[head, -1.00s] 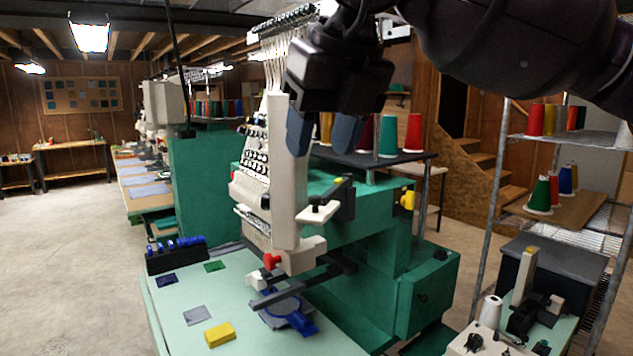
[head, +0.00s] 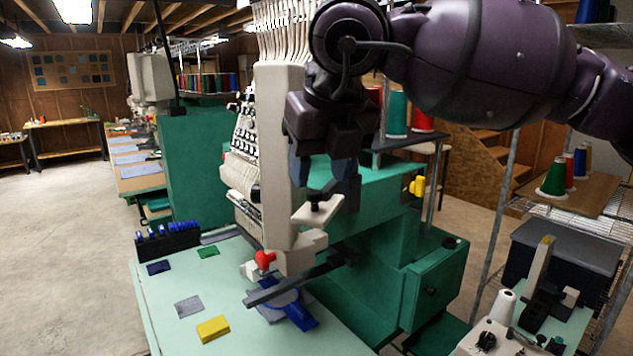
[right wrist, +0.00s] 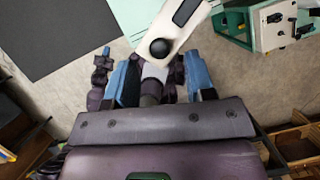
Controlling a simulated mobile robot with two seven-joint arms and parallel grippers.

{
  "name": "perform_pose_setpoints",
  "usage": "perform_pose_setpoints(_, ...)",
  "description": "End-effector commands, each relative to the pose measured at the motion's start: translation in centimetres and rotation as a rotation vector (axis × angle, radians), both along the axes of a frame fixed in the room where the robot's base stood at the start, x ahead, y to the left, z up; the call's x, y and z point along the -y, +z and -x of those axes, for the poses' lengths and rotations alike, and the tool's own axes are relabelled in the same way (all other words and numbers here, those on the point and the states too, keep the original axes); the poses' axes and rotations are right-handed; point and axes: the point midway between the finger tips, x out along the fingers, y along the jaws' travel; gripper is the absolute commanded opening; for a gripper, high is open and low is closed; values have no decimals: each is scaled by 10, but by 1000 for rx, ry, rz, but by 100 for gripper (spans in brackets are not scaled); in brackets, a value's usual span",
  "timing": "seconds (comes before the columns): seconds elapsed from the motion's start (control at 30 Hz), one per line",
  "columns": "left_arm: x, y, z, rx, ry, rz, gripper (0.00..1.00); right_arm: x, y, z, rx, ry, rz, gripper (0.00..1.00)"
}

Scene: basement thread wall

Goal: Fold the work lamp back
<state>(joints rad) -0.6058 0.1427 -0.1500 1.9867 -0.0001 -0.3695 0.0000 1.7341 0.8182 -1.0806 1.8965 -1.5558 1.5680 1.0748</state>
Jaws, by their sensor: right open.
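The embroidery machine (head: 390,250) is green and cream. What looks like its work lamp (head: 312,212) is a short cream bar with a black knob, joined to a dark bracket at the machine's side. It also shows in the right wrist view (right wrist: 183,22), with its knob just beyond my fingers. My right gripper (head: 323,170) is above the lamp, pointing down, with its blue fingers apart and nothing seen between them. It also shows in the right wrist view (right wrist: 160,78). I cannot tell whether it touches the lamp. My left gripper is out of view.
A tall cream post (head: 279,150) stands close left of my right gripper. Thread cones (head: 397,112) stand on a dark shelf behind it. A wire rack stands at right.

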Motion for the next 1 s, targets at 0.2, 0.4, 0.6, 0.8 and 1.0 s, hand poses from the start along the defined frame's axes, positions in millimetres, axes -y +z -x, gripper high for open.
perform_pose_setpoints(0.2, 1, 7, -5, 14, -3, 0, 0, -4, -23, -8, 0, 1, 0, 50)
perform_pose_setpoints(0.4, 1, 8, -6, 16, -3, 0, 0, -5, -30, -11, 0, 1, 0, 50)
perform_pose_setpoints(0.6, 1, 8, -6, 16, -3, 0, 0, -5, -30, -11, 0, 1, 0, 50)
perform_pose_setpoints(0.8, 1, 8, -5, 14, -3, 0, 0, -5, -30, -11, 0, 1, 0, 24)
perform_pose_setpoints(1.0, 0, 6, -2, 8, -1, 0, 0, -5, -30, -11, 1, 1, 0, 0)
